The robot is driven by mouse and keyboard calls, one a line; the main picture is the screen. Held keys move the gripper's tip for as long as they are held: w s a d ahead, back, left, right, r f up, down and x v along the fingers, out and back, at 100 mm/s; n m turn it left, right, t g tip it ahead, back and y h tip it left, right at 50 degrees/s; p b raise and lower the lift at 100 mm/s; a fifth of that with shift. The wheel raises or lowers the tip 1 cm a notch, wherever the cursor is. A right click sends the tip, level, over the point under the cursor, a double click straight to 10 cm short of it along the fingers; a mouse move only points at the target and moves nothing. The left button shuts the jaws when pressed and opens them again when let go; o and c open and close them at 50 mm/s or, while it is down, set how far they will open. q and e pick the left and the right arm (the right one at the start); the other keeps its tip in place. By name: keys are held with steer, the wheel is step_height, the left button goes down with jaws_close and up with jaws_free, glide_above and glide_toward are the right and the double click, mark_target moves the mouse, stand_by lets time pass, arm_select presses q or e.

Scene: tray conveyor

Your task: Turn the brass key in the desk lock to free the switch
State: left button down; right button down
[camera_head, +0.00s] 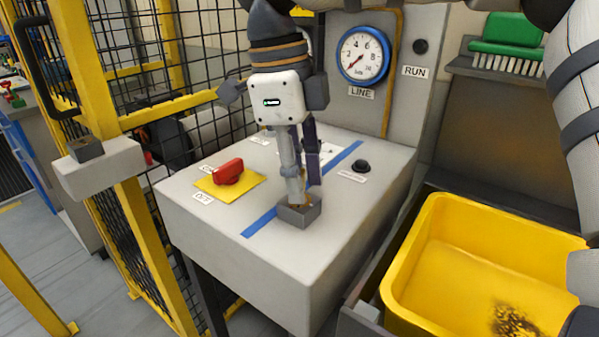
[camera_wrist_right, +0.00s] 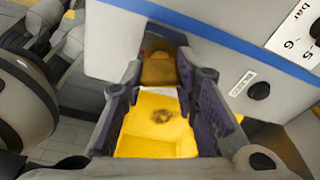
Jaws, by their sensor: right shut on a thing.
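My right gripper (camera_head: 301,192) reaches straight down over the desk lock, a dark grey block (camera_head: 299,217) on the desk top. Its fingers are shut on the brass key, which is mostly hidden by them in the head view. In the right wrist view the brass key (camera_wrist_right: 158,70) shows as a brown-gold shape between the fingers. Its exact turn angle cannot be told. The red switch (camera_head: 229,170) sits on a yellow plate, left of the lock. My left gripper is not in view.
A blue stripe runs across the desk (camera_head: 230,265). A black button (camera_head: 361,166) lies right of the gripper. A gauge (camera_head: 363,55) stands behind. A yellow bin (camera_head: 425,235) is at right, a mesh fence at left. A bracket (camera_head: 103,168) on the fence carries a dark block (camera_head: 86,149).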

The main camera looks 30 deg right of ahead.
steer(key=m, duration=0.6)
steer(key=shift+y, duration=0.4)
steer(key=c, duration=1.2)
jaws_free()
steer(key=r, duration=0.4)
steer(key=w+r, duration=0.1)
steer(key=r, duration=0.6)
steer(key=shift+w+a+r, duration=0.15)
steer(key=shift+w+r, duration=0.25)
